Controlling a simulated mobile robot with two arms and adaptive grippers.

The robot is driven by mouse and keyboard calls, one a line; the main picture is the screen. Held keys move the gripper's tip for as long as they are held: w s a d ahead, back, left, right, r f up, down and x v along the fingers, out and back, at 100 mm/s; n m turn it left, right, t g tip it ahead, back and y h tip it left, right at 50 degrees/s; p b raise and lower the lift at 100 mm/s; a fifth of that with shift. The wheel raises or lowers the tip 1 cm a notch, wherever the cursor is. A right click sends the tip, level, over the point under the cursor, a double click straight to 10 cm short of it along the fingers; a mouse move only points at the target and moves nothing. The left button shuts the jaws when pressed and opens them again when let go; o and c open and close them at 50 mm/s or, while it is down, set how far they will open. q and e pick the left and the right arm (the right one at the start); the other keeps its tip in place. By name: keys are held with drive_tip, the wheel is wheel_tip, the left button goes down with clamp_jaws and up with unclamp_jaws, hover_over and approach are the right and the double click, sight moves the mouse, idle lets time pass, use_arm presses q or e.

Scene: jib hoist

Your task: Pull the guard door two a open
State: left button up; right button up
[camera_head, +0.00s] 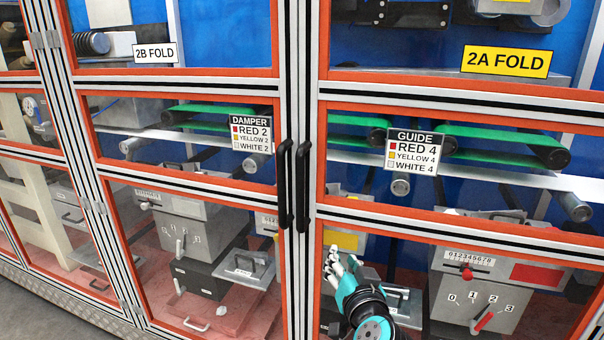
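Guard door two a, labelled 2A FOLD on a yellow sign (506,61), fills the right side of the head view. It is a clear panel in an orange and silver frame and looks closed. Its black vertical bar handle (303,187) is on the door's left edge. My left gripper (338,264), teal and black with pale fingers, is in front of the lower part of this door, below and right of the handle and apart from it. Its fingers look spread, with nothing between them. My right gripper is not in view.
A similar door with a white 2B FOLD sign (155,53) adjoins on the left, with its own black handle (284,186) close beside. Behind the panels are a GUIDE label (411,152), green belts and a grey box with a red lever (484,321). Grey floor shows at lower left.

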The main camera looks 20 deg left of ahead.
use_arm(q)
drive_tip(key=s+a+r+n+y, duration=0.1)
drive_tip(key=s+r+n, duration=0.15)
drive_tip(key=r, duration=0.35)
drive_tip(key=s+a+r+n+y, duration=0.1)
drive_tip(key=s+r+n+y, duration=0.15)
drive_tip(key=r, duration=0.45)
drive_tip(key=p, duration=0.6)
approach(301, 178)
drive_tip(key=shift+t+h, duration=0.25)
drive_tip(key=shift+t, duration=0.05)
drive_tip(key=x, duration=1)
drive_tip(key=shift+a, duration=0.15)
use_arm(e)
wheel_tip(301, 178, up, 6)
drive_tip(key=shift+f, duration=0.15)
use_arm(q)
drive_tip(key=shift+s, duration=0.1)
drive_tip(key=shift+c, duration=0.2)
clamp_jaws()
